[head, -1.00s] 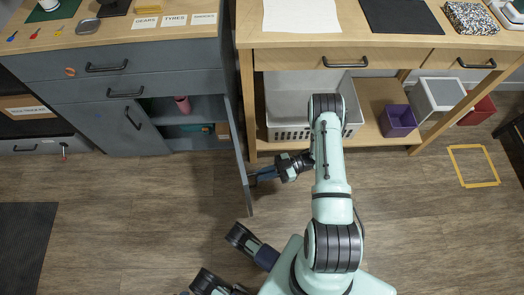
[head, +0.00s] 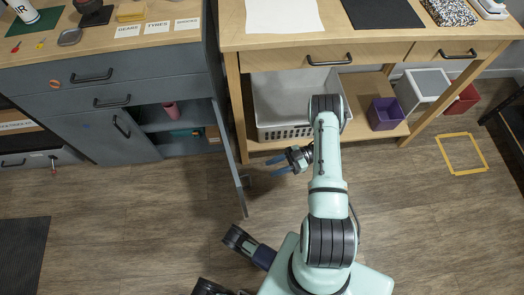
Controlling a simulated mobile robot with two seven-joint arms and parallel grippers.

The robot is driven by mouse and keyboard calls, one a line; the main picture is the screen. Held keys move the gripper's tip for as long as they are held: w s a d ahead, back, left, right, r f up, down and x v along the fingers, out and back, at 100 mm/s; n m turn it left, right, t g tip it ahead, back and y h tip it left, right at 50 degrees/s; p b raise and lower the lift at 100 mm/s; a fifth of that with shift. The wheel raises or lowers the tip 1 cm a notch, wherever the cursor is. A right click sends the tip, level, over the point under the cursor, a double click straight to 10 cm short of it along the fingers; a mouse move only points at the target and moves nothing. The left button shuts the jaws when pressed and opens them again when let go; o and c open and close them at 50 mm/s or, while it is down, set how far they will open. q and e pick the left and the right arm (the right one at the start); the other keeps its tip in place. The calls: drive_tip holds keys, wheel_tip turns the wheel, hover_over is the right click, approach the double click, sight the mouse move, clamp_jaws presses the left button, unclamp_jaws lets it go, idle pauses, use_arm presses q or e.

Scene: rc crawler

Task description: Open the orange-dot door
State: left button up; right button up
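The right door (head: 232,150) of the grey cabinet stands swung out towards me, seen almost edge-on. Its outer face and any orange dot on it are hidden from this angle. A dark handle (head: 245,182) shows near its outer end. The cabinet opening beside it shows a shelf with a pink cup (head: 171,109) and a green item. My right gripper (head: 272,166) is to the right of the door, its blue fingers apart and empty, clear of the handle. My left gripper is not in view.
The left cabinet door (head: 95,138) is shut. A wooden workbench (head: 235,100) stands right of the open door, with a white crate (head: 275,130) and purple bin (head: 385,113) on its lower shelf. A yellow floor square (head: 461,153) lies right.

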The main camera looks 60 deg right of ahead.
drive_tip(key=v, duration=0.5)
drive_tip(key=shift+s+d, duration=0.2)
drive_tip(key=shift+d, duration=0.1)
